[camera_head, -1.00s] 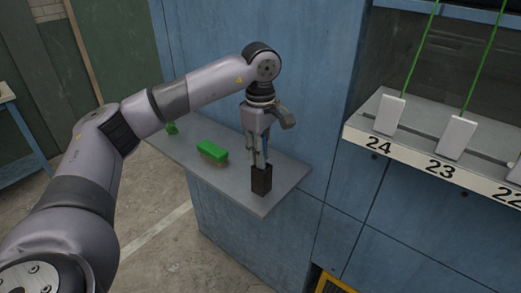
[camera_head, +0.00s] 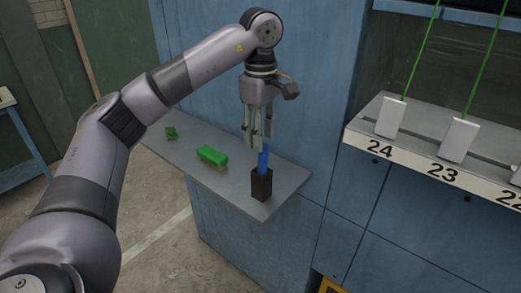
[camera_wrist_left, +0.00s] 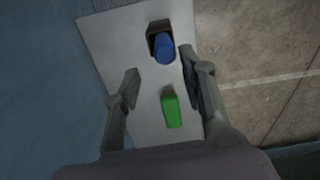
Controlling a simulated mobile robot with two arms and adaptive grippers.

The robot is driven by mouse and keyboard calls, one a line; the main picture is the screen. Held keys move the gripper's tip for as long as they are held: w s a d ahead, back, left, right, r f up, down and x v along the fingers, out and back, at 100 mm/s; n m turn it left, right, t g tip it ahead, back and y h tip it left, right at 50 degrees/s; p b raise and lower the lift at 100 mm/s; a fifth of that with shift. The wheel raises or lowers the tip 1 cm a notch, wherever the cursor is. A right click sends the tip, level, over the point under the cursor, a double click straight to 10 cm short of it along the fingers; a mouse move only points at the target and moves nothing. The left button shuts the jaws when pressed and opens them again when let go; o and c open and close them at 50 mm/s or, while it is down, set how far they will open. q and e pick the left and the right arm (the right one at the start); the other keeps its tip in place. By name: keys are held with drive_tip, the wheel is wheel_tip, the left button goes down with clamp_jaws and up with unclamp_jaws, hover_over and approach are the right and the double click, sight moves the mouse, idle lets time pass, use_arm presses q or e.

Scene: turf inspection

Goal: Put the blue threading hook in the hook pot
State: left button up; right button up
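The blue threading hook (camera_head: 263,158) stands upright in the dark hook pot (camera_head: 261,186), with its blue upper part showing above the rim. The pot stands near the front right corner of the grey shelf. My left gripper (camera_head: 256,141) is above the pot, fingers pointing down and empty. In the left wrist view its fingers (camera_wrist_left: 158,85) are spread wide apart, and the blue hook (camera_wrist_left: 163,47) sits in the pot (camera_wrist_left: 154,27) beyond the fingertips. The hook's lower part is hidden inside the pot. My right gripper is not in view.
A green-topped brush (camera_head: 212,156) lies on the grey shelf (camera_head: 235,191), and it also shows in the left wrist view (camera_wrist_left: 172,110). A small green piece (camera_head: 171,132) lies farther left. A numbered ledge (camera_head: 420,158) with white tags on green lines is at right. A blue panel stands behind.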

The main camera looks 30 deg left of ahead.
use_arm(q)
drive_tip(key=shift+r+p, duration=0.5)
drive_tip(key=shift+r, duration=2.15)
